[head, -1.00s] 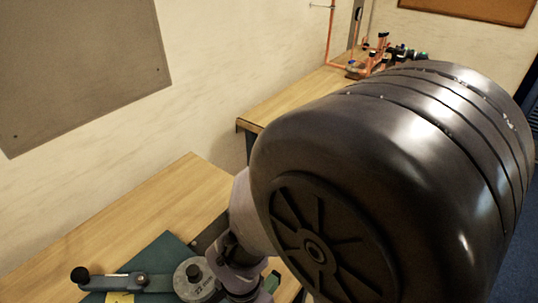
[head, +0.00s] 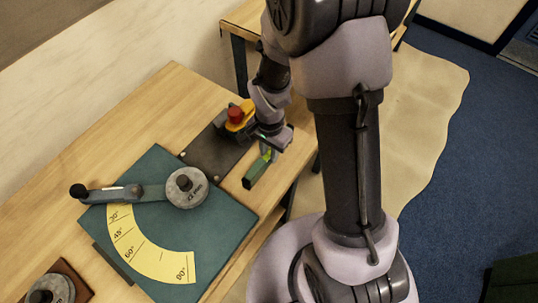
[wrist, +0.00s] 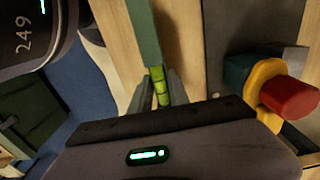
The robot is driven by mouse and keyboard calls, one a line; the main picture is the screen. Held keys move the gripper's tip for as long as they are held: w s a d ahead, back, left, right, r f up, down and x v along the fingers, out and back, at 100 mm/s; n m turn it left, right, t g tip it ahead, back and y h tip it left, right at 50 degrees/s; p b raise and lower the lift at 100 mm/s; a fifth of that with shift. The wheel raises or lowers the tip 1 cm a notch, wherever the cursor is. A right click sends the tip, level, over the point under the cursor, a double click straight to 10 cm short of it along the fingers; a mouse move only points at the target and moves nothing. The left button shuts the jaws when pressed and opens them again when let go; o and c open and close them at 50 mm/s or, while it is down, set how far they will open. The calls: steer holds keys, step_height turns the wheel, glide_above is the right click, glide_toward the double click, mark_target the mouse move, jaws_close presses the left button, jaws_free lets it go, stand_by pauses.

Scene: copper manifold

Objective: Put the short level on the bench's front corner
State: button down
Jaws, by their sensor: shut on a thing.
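The short level (head: 257,170) is a small dark green bar with a bright yellow-green vial. My gripper (head: 270,148) is shut on it near the bench's right end, and the level's free end points down-left in the head view. The wrist view shows the level (wrist: 148,38) between my two fingertips (wrist: 160,88), with the vial at the grip. The wooden bench (head: 150,105) lies below it. I cannot tell whether the level touches the bench top or hangs just above it.
A teal bending board (head: 140,190) with an angle scale covers the middle. A round weight-like piece (head: 50,290) sits at the lower left. Blue floor (head: 450,180) lies right.

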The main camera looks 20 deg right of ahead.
mark_target(269, 158)
steer(key=shift+f+b, duration=0.4)
steer(key=shift+f, duration=1.15)
steer(key=shift+f, duration=0.2)
steer(key=c, duration=1.3)
jaws_free()
steer(key=shift+o, duration=0.2)
steer(key=shift+r, duration=0.15)
